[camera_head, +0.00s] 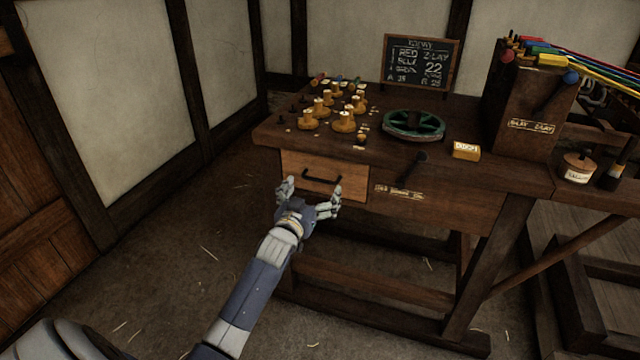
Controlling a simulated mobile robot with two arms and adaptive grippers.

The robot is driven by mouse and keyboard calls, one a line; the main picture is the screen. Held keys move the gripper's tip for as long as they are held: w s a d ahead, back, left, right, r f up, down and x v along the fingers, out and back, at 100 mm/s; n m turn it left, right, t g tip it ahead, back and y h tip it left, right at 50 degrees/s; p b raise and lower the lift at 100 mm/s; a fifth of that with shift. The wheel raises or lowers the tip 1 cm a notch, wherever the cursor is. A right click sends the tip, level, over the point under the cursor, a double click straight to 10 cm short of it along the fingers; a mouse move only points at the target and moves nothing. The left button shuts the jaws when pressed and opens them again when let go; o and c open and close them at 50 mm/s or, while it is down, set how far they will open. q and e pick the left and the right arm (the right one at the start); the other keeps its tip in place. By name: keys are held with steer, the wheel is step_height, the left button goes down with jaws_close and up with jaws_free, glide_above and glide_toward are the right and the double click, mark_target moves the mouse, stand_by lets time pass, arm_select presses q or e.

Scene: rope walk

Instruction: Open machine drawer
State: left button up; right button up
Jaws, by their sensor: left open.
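The machine drawer (345,183) is a light wooden front with a dark bar handle (321,178), set in the left front of the dark workbench (460,208). The drawer front looks flush with the bench, so it appears closed. My left gripper (311,191) is open in front of the drawer, its fingers spread to either side just below the handle. In this view I cannot tell whether any finger touches the drawer front. The handle is visible between and above the fingers, and nothing is held. My right gripper is not in view.
On the bench are several wooden bobbins (344,122), a green wheel (413,125), a small yellow box (466,151) and a chalkboard (421,61). A dark lever (414,168) sticks out right of the drawer. The floor (190,262) left of the bench is clear.

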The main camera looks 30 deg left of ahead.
mark_target(320, 181)
arm_select(q)
steer(key=shift+b+x, duration=0.35)
steer(key=shift+x, duration=1.85)
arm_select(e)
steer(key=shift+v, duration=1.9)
